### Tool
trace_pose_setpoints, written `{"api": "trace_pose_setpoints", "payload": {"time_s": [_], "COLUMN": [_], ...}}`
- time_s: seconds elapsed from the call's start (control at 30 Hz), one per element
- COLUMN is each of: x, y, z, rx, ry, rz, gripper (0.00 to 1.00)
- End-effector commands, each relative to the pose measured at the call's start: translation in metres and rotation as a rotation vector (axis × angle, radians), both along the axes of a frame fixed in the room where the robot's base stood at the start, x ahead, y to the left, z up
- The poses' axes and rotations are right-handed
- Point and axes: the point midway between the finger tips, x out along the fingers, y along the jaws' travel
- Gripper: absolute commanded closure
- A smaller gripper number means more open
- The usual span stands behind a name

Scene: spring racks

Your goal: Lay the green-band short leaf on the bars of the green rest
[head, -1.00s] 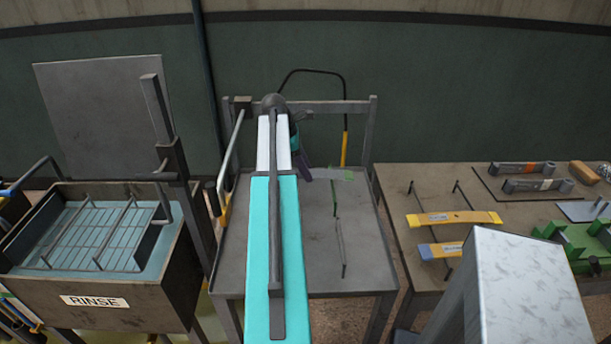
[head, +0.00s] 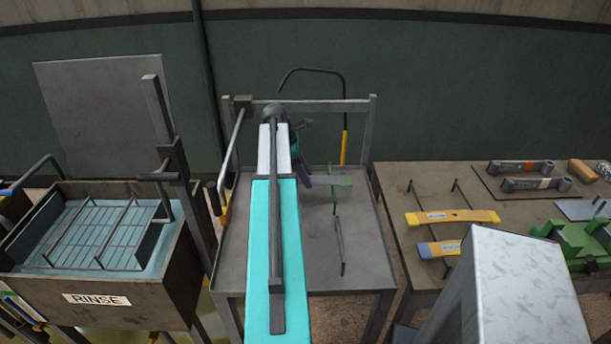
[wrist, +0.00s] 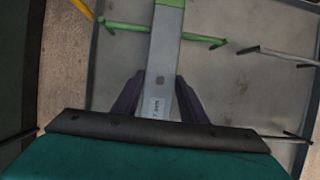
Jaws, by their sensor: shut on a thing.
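My gripper (wrist: 157,92) is shut on the short leaf (wrist: 166,50), a flat grey strip with a green band (wrist: 170,3) at its far end and a small white label between the fingers. In the head view the leaf (head: 328,181) sticks out to the right from my gripper (head: 306,178). The green rest has a green bar (wrist: 120,24), and the leaf crosses over it in the wrist view. The bar also shows in the head view (head: 334,206). I cannot tell whether the leaf touches the bar. A grey bar (wrist: 280,55) stands apart to the right in the wrist view, clear of the leaf.
The grey table (head: 365,270) under the leaf is mostly clear. A hooked rod with a yellow handle (head: 344,147) stands at its back. The right bench holds yellow-band (head: 455,217) and blue-band leaves (head: 438,249). A rinse tank (head: 120,302) stands left.

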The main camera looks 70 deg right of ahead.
Motion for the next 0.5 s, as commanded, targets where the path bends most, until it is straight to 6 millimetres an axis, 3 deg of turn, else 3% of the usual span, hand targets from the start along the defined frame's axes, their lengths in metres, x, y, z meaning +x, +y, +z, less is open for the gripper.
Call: {"api": "trace_pose_setpoints", "payload": {"time_s": [0.27, 0.3, 0.4, 0.5], "x": [-0.0003, 0.0, -0.0001, -0.0001], "y": [-0.0004, -0.0001, -0.0001, 0.0], "z": [-0.0033, -0.0048, -0.0047, -0.0047], "rx": [-0.003, -0.001, -0.001, 0.0], "ry": [0.001, 0.0, 0.0, 0.0], "rz": [0.0, 0.0, 0.0, 0.0], "gripper": [1.0, 0.58, 0.42, 0.42]}}
